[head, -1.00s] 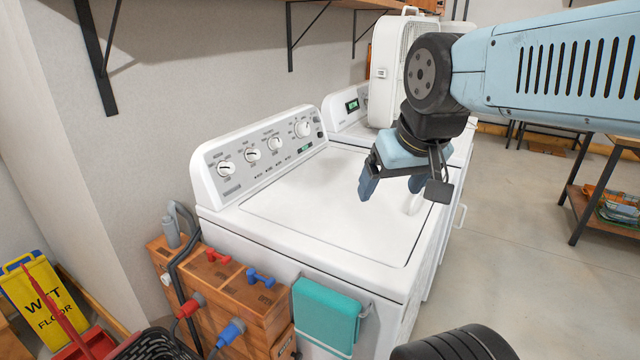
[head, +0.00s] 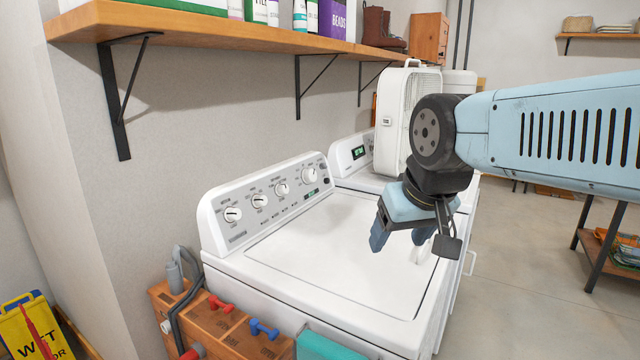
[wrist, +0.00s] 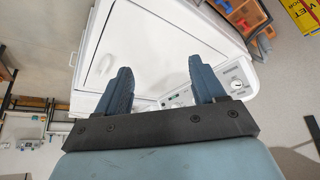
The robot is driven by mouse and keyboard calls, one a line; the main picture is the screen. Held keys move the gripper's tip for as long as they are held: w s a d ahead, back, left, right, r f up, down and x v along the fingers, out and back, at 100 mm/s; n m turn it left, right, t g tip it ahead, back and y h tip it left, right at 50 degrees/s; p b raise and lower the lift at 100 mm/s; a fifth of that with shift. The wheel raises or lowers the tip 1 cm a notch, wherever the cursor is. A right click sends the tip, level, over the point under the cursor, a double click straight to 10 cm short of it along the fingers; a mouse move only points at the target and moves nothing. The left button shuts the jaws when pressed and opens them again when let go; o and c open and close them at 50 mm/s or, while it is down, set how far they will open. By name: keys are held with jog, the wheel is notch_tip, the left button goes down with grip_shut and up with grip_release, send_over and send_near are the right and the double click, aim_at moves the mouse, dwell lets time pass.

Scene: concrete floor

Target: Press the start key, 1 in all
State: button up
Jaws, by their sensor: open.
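The near white washer (head: 340,250) has a sloped control panel (head: 285,210) along its back, with several round knobs. A small lit green display (head: 310,194) sits below the rightmost knob (head: 310,175). Small dark keys (head: 326,180) sit at the panel's right end; their labels are too small to read, so I cannot tell which is the start key. My gripper (head: 398,238) is open and empty above the right part of the washer lid, right of the panel and apart from it. In the wrist view, my gripper (wrist: 160,70) shows spread fingers, with part of the panel (wrist: 180,97) between and behind them.
A second white machine with a green display (head: 358,152) stands behind, with a white box fan (head: 392,120) on it. A wooden shelf (head: 230,30) with boxes and bottles runs along the wall above. A wooden valve box (head: 215,320) stands at the washer's near side.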

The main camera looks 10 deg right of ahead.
grip_shut()
dwell(0.4)
dwell(0.9)
